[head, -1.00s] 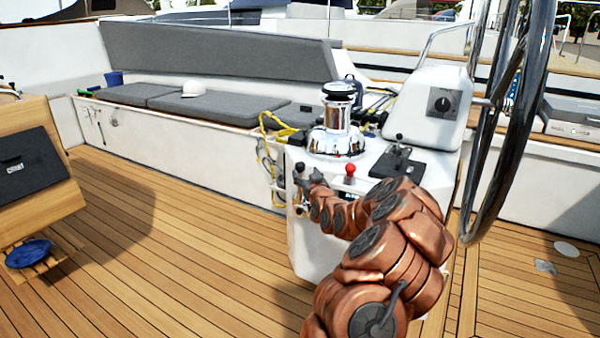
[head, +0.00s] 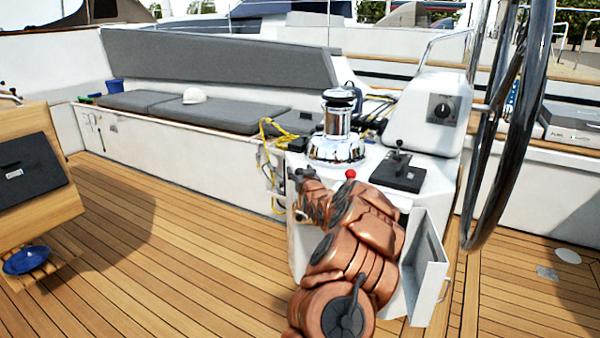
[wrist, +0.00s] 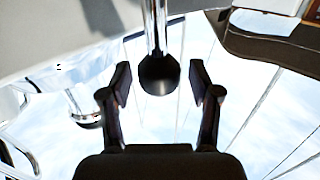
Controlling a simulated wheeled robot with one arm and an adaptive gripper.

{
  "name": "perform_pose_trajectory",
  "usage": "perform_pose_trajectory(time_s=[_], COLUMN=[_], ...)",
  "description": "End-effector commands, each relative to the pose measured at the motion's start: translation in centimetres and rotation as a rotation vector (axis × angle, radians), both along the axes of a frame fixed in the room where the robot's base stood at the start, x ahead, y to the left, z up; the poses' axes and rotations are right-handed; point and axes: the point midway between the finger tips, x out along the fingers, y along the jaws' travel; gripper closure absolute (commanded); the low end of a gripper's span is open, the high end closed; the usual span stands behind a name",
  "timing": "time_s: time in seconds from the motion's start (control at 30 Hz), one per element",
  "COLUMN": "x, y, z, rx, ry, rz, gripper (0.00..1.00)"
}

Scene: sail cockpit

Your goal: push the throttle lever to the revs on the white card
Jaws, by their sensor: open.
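A lever with a chrome shaft and a round black knob (wrist: 158,76) shows in the wrist view. I take it for the throttle lever, though no label shows. My gripper (wrist: 161,88) is open, with one finger on each side of the knob and gaps visible between. In the head view my gripper (head: 303,180) is at the left front edge of the white pedestal (head: 378,160), and it hides most of this lever. I cannot make out a white card or its revs in either view.
A red knob (head: 350,174) stands just right of my gripper. Behind are a chrome winch (head: 337,130) and a black lever unit (head: 399,168). An open white panel (head: 430,265) juts from the pedestal, near the steering wheel (head: 510,125).

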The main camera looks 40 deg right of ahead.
Motion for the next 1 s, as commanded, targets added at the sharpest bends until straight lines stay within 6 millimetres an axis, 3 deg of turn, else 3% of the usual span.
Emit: perform_pose_trajectory(time_s=[0.33, 0.9, 1.0], x=[0.11, 0.10, 0.10], y=[-0.08, -0.09, -0.09], z=[0.03, -0.01, -0.01], rx=[0.000, 0.000, 0.000], ry=[0.000, 0.000, 0.000], rz=[0.000, -0.001, -0.001], gripper=[0.40, 0.99, 1.00])
